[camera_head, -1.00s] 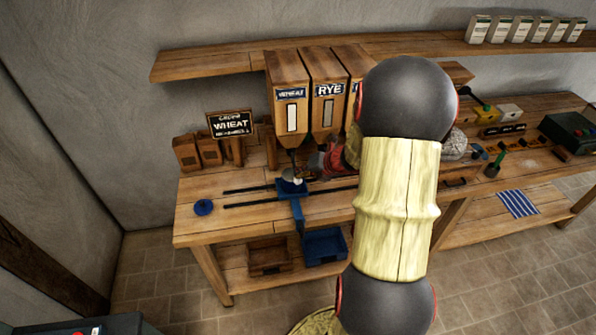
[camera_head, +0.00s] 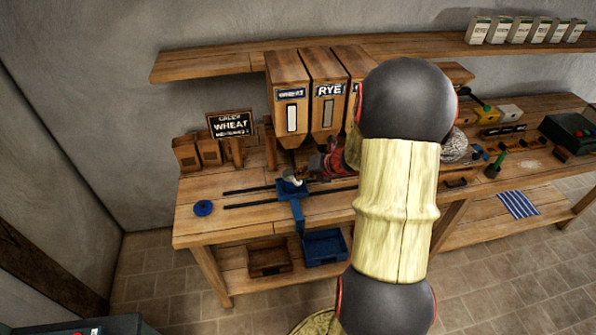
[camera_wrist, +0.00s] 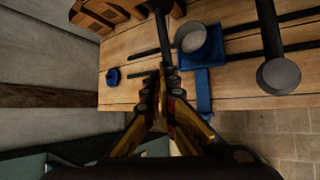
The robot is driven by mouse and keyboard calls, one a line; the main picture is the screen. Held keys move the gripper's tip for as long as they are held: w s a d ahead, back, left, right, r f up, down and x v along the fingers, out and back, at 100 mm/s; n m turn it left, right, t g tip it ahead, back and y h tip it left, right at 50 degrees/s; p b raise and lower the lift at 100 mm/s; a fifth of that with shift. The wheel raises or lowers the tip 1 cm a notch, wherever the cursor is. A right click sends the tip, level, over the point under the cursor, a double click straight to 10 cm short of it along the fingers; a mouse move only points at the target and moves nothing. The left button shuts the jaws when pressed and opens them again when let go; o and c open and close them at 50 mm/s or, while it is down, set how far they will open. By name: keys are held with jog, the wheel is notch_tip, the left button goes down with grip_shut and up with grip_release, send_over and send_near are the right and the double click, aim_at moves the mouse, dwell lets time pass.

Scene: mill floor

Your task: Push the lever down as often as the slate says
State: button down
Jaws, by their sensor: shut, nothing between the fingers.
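The slate (camera_head: 231,124) stands at the left of the bench and reads WHEAT in large letters; its smaller lines are too small to read surely. The wheat hopper (camera_head: 288,90) hangs above a blue carriage (camera_head: 297,205) bearing a pale cup. A second grey-ended lever (camera_wrist: 278,75) is farther right. In the head view my arm hides part of the hoppers.
The rye hopper (camera_head: 327,95) stands right of the wheat one. Dark rails run along the bench (camera_head: 235,222), with a blue disc (camera_head: 203,208) at left. A blue bin (camera_head: 325,247) and a brown bin (camera_head: 268,259) sit below.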

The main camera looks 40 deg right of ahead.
jog(key=shift+r, duration=0.1)
jog(key=shift+r+p, duration=2.85)
jog(key=shift+r, duration=0.15)
notch_tip(320, 180, up, 5)
jog(key=p, duration=0.5)
